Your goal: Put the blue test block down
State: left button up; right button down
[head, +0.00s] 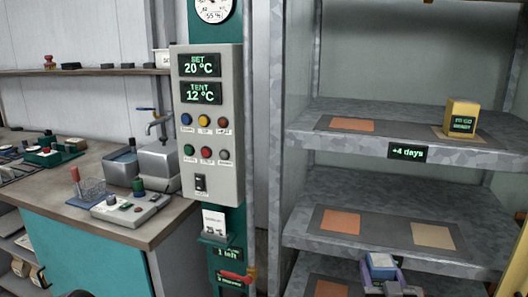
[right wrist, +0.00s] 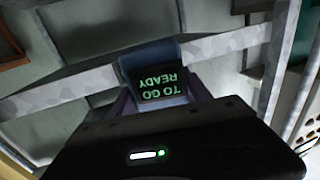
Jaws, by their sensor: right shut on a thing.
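The blue test block (head: 381,261) is at the bottom right of the head view, with a pale top. My right gripper (head: 388,280) is shut on it and holds it in front of the rack, near the front edge of the middle shelf (head: 390,243). In the right wrist view the block (right wrist: 152,52) sits between the fingers of my right gripper (right wrist: 160,98). Its dark display reads "TO GO READY", upside down. The middle shelf carries a bare orange patch (head: 341,222) and a bare tan patch (head: 433,236). My left gripper does not show.
A yellow block (head: 462,117) stands on the tan patch of the upper shelf (head: 370,110), labelled "+4 days" (head: 407,152). A lower shelf shows another orange patch (head: 331,289). A control panel (head: 207,120) and a cluttered bench (head: 120,225) stand left of the rack.

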jog(key=w+a+f+n+y, duration=0.1)
jog(key=w+a+f+y, duration=0.1)
jog(key=a+f, duration=0.65)
notch_tip(320, 180, up, 6)
jog(key=p, duration=0.6)
jog(key=shift+s+d+f, duration=0.1)
jog(key=shift+s+f, duration=0.05)
